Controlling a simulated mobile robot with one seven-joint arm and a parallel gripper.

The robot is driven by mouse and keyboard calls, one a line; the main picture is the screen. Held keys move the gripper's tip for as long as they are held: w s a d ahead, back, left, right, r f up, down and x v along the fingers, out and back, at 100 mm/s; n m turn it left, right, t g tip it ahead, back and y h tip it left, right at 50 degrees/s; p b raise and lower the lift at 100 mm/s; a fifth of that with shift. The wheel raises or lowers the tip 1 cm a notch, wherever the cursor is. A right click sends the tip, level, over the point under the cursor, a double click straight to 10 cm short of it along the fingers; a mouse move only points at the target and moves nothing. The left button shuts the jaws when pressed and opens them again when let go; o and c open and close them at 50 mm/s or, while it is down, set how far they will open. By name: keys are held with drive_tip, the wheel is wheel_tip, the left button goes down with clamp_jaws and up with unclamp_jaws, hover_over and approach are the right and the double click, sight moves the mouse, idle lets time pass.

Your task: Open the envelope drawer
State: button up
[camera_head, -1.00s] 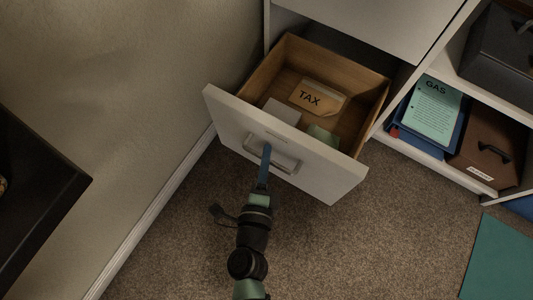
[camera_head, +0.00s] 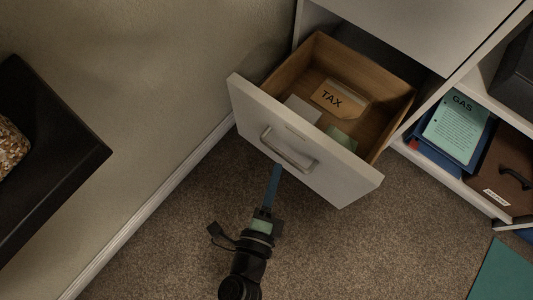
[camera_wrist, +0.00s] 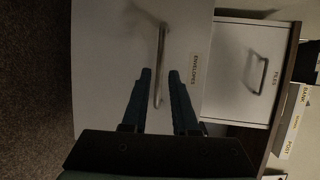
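The envelope drawer (camera_head: 305,150) stands pulled out of the white cabinet, with its wooden inside showing. In the wrist view its white front (camera_wrist: 110,70) carries an ENVELOPES label (camera_wrist: 194,68). Its metal handle (camera_head: 288,149) is bare in the head view. My gripper (camera_head: 277,169) is just in front of and below the handle, apart from it. In the wrist view the two fingers (camera_wrist: 160,72) are spread, with the handle (camera_wrist: 161,45) seen between and beyond them. The gripper is open and empty.
A brown TAX envelope (camera_head: 340,98) and paper bundles lie inside the drawer. A FILES drawer (camera_wrist: 250,70) is beside it. The wall and baseboard (camera_head: 160,207) run along the left, with a dark surface (camera_head: 60,165) nearer. Open carpet (camera_head: 360,245) lies in front.

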drive_tip(key=v, duration=0.6)
drive_tip(key=shift+s+r, duration=0.15)
drive_tip(key=shift+s, duration=0.1)
